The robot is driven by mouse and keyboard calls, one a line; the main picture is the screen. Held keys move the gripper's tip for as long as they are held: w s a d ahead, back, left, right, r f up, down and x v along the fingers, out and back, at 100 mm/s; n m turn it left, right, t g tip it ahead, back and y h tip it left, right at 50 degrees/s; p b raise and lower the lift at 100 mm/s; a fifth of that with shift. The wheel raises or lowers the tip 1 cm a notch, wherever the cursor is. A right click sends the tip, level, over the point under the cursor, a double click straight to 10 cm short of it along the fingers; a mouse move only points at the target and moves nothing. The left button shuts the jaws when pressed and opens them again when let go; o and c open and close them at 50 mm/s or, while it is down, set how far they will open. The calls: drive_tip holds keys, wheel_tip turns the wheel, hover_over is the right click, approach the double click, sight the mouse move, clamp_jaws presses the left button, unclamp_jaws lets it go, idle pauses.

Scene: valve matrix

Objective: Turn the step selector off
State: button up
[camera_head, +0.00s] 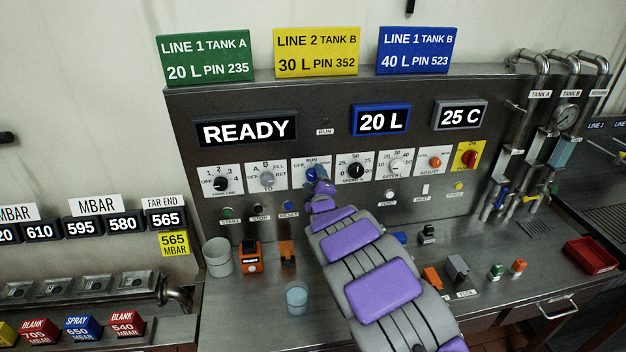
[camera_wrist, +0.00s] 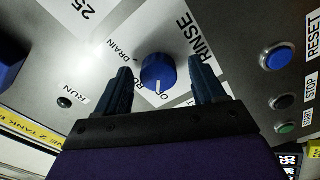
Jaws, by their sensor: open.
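The step selector is a round blue knob (camera_wrist: 158,73) on a white plate, seen in the wrist view. Its white pointer mark faces the bottom of that picture, toward my gripper. DRAIN reads at its upper left and RINSE at its right; other lettering beside it is partly hidden by my fingers. My gripper (camera_wrist: 160,66) is open, with one dark finger on each side of the knob. I cannot tell whether either finger touches it. In the head view the selector's plate (camera_head: 299,178) shows OFF and RUN, and my gripper (camera_head: 318,173) covers much of the knob.
A grey selector (camera_head: 267,178) is left of the plate and a black speed dial (camera_head: 355,170) is right of it. A blue RESET button (camera_wrist: 276,57) sits near in the wrist view. Cups and small blocks stand on the bench below; a red tray (camera_head: 590,255) is at right.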

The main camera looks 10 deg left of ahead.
drive_tip(key=v, duration=1.6)
drive_tip(key=shift+s+p, duration=0.2)
drive_tip(key=shift+p, duration=0.15)
drive_tip(key=shift+a, duration=0.1)
drive_tip(key=s+d+f+m+g+h+b, duration=0.2)
drive_tip(key=s+d+m+g+h, duration=0.4)
drive_tip(key=s+d+m+g, duration=0.65)
drive_tip(key=s+d+r+m+g, duration=0.1)
drive_tip(key=s+d+g, duration=0.1)
drive_tip(key=s, duration=0.9)
drive_tip(key=s+d+r+m+g+b, duration=0.1)
drive_tip(key=s+d+g, duration=0.1)
drive_tip(key=s, duration=0.9)
drive_tip(key=s+d+r+m+g+y, duration=0.1)
drive_tip(key=s+g, duration=0.1)
drive_tip(key=s, duration=1)
drive_tip(key=shift+d+g, duration=0.35)
drive_tip(key=shift+d, duration=0.05)
drive_tip(key=shift+w+m, duration=0.1)
drive_tip(key=shift+m, duration=0.15)
